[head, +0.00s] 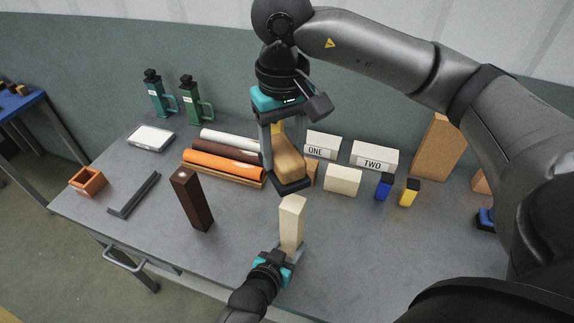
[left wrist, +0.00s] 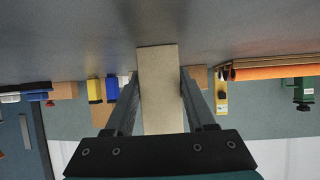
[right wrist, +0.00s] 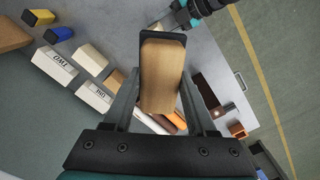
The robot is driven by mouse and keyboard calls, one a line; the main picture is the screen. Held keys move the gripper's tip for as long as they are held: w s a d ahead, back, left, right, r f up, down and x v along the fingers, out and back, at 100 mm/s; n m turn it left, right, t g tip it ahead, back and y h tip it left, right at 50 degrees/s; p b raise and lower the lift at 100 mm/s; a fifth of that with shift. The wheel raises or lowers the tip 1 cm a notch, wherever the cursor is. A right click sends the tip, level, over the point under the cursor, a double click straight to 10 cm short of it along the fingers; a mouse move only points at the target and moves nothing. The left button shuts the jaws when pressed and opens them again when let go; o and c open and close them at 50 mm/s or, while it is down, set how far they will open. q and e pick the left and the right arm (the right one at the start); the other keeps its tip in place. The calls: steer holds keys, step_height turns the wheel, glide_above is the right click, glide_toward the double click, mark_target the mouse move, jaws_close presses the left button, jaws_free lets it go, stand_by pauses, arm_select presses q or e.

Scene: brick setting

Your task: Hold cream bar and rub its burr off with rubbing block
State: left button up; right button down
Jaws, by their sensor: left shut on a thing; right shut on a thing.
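The cream bar (head: 292,222) stands upright near the front of the table. My left gripper (head: 283,256) is shut on its lower part; the left wrist view also shows the bar (left wrist: 160,90) between the fingers. The rubbing block (head: 287,160), wooden with a dark pad, is in my right gripper (head: 285,150), which is shut on it. The block also shows in the right wrist view (right wrist: 162,75). It hangs just above and behind the bar's top, apart from it as far as I can tell. I cannot make out the burr.
A dark brown bar (head: 191,200) stands to the left. Behind lie rolls (head: 222,163) on a wooden rack, and white blocks marked ONE (head: 322,144) and TWO (head: 374,156). Blue (head: 384,186) and yellow (head: 409,192) pieces stand right. The table's front right is clear.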

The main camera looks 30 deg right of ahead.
arm_select(q)
steer(key=o, duration=1.1)
steer(key=shift+c, duration=0.2)
steer(key=shift+v, duration=6)
steer(key=shift+s, duration=0.1)
